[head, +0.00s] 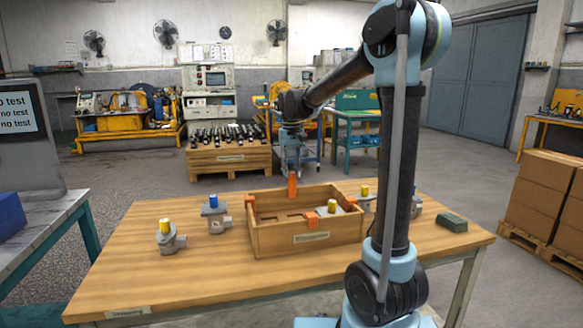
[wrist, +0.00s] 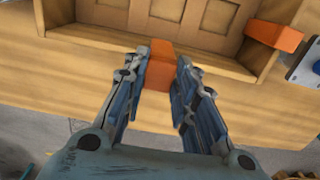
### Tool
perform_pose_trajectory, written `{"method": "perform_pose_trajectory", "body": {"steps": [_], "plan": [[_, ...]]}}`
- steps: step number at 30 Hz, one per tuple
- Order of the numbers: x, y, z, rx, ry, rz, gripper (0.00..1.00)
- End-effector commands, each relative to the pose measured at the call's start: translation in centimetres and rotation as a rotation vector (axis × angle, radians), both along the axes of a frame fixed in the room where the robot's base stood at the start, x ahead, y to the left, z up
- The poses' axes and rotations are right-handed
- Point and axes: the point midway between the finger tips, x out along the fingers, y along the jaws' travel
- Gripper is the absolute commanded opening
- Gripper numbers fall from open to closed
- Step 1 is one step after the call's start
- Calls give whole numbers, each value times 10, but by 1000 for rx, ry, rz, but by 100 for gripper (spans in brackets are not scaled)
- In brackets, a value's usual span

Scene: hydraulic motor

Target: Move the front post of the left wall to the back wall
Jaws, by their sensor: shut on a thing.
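The wooden box (head: 283,241) stands on the table. My gripper (head: 292,172) is at the middle of the box's back wall, shut on an orange post (head: 292,187). In the wrist view the fingers (wrist: 160,80) flank this post (wrist: 159,68) at the back wall (wrist: 105,35). I cannot tell whether the post touches the wall. Another orange post (head: 250,202) sits on the left wall towards the back; it also shows in the wrist view (wrist: 275,35). One orange post (head: 312,223) is on the front wall and one (head: 351,201) on the right wall.
A yellow-topped motor (head: 165,238) and a blue-topped motor (head: 214,214) stand left of the box. Another yellow-topped motor (head: 332,207) is in the box at its right. More parts stand behind its right side, partly hidden by my arm. A dark green block (head: 453,222) lies on the right.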

Motion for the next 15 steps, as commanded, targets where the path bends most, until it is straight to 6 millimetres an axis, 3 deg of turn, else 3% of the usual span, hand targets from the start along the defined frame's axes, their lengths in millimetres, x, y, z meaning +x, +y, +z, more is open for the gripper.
{"method": "perform_pose_trajectory", "body": {"steps": [15], "plan": [[1,1,-29,1,-3,1,0]]}}
